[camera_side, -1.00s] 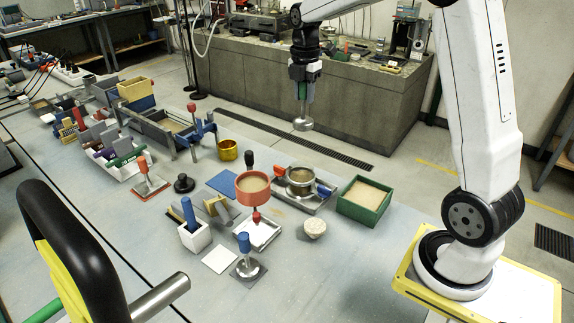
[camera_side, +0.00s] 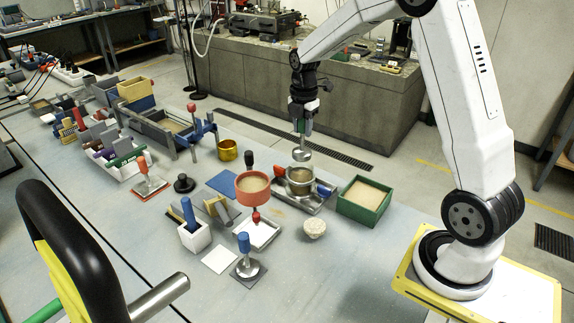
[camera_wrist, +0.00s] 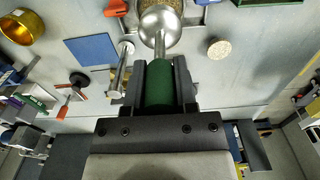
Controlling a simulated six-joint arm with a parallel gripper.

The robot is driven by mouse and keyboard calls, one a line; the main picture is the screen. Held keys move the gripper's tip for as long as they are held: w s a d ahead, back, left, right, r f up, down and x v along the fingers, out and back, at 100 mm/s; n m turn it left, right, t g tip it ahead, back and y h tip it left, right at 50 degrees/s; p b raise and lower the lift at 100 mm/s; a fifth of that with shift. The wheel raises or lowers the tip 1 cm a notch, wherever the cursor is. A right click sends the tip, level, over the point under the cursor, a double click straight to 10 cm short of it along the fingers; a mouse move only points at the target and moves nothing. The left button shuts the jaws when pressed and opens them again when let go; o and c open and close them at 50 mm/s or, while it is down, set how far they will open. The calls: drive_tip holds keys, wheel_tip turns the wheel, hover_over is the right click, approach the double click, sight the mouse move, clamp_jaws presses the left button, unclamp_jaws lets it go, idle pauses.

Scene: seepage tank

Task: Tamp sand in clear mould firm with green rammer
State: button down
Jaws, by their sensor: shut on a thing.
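My gripper (camera_side: 303,112) is shut on the green handle of the rammer (camera_side: 302,154). The rammer hangs upright, with its round metal head just above the clear mould (camera_side: 300,188). A small gap appears between head and mould in the side view. In the wrist view the green handle (camera_wrist: 158,85) sits between my fingers (camera_wrist: 160,66). There the shiny head (camera_wrist: 160,25) fills the top middle and hides most of the mould.
A red-rimmed bowl of sand (camera_side: 252,191) stands left of the mould, and a green box of sand (camera_side: 365,200) right of it. A blue-handled tamper (camera_side: 247,266) stands nearer the front. The bench front right is clear.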

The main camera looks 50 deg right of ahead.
sight(302, 150)
drive_tip(key=shift+f, duration=1.3)
drive_tip(key=shift+f, duration=0.2)
drive_tip(key=shift+f, duration=1.75)
drive_tip(key=shift+f, duration=0.25)
idle(2.2)
drive_tip(key=shift+r, duration=0.15)
drive_tip(key=shift+r, duration=2.6)
